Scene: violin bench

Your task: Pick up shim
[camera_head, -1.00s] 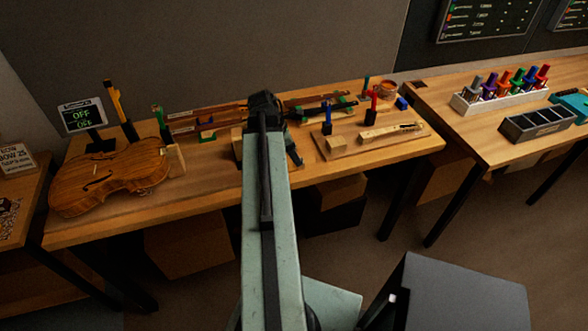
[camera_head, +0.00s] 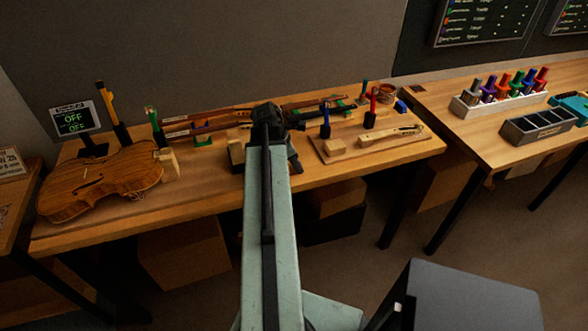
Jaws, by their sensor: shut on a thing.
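My gripper (camera_head: 272,124) is over the middle of the wooden bench (camera_head: 215,190), seen from behind along my arm. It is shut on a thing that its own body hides. I cannot make out the shim as a separate object; I take the held thing to be it. I cannot tell whether it is clear of the bench top. One dark finger part (camera_head: 295,160) shows at the right of the wrist. A small wooden block (camera_head: 237,151) stands just left of the gripper.
A violin (camera_head: 100,180) lies at the left by a display (camera_head: 72,119). Bows lie behind the gripper. A wooden board (camera_head: 375,151) with a block, a violin neck-like piece and upright handled tools is at right. A second table (camera_head: 450,125) holds a rack and grey bin (camera_head: 540,126).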

